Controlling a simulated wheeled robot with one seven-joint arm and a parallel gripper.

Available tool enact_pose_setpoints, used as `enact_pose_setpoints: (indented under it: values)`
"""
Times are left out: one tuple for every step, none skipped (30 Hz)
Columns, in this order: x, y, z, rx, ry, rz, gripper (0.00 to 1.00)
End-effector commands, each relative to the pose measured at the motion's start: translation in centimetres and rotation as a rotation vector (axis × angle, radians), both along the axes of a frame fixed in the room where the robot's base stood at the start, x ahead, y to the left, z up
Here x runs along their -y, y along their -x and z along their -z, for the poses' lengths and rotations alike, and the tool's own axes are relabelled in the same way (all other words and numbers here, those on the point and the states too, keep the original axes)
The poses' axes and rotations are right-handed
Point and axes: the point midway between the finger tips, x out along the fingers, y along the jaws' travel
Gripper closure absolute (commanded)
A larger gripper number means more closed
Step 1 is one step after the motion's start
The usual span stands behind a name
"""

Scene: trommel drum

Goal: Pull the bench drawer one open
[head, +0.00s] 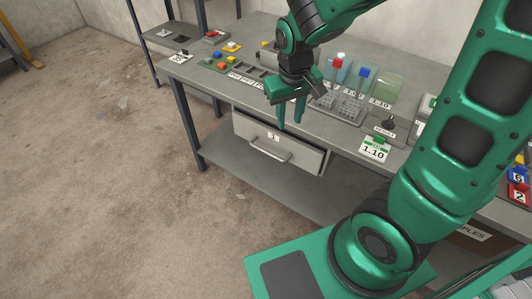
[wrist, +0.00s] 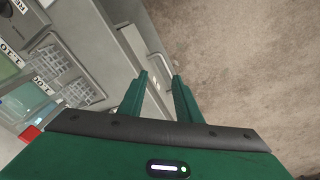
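The bench drawer (head: 268,139) is a light grey front under the bench top, with a small white label and a pale bar handle (head: 270,149). It looks shut or nearly shut; I cannot tell exactly. My green gripper (head: 290,126) hangs pointing down near the bench's front edge, above and slightly right of the handle in the head view, apart from it.
A lower shelf (head: 250,178) runs under the drawer.

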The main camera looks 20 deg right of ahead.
Motion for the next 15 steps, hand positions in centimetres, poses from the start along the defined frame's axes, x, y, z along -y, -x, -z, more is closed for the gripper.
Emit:
enact_pose_setpoints:
  values:
    - [-0.9,-0.3,1.6,-0.033,0.026,-0.014,0.69]
    - [-1.2,-0.5,2.4,-0.049,0.041,-0.018,0.69]
    - [-1.6,-0.7,3.5,-0.07,0.066,-0.023,0.69]
    - [-1.9,-0.8,4.3,-0.085,0.084,-0.025,0.69]
    - [-2.2,-0.9,5.1,-0.099,0.103,-0.028,0.69]
    - [-2.6,-1.0,6.2,-0.117,0.131,-0.034,0.69]
    - [-2.8,-1.0,7.0,-0.129,0.152,-0.038,0.69]
    - [-3.1,-1.1,7.8,-0.139,0.175,-0.041,0.69]
    - [-3.4,-1.2,8.8,-0.152,0.206,-0.048,0.69]
    - [-3.6,-1.2,9.6,-0.162,0.231,-0.053,0.69]
    - [-3.8,-1.2,10.4,-0.17,0.257,-0.058,0.69]
    - [-4.2,-1.3,11.3,-0.179,0.291,-0.066,0.69]
    - [-4.4,-1.3,12.1,-0.184,0.317,-0.07,0.69]
    - [-4.5,-1.3,12.8,-0.188,0.346,-0.078,0.69]
    - [-4.8,-1.3,13.8,-0.193,0.382,-0.087,0.69]
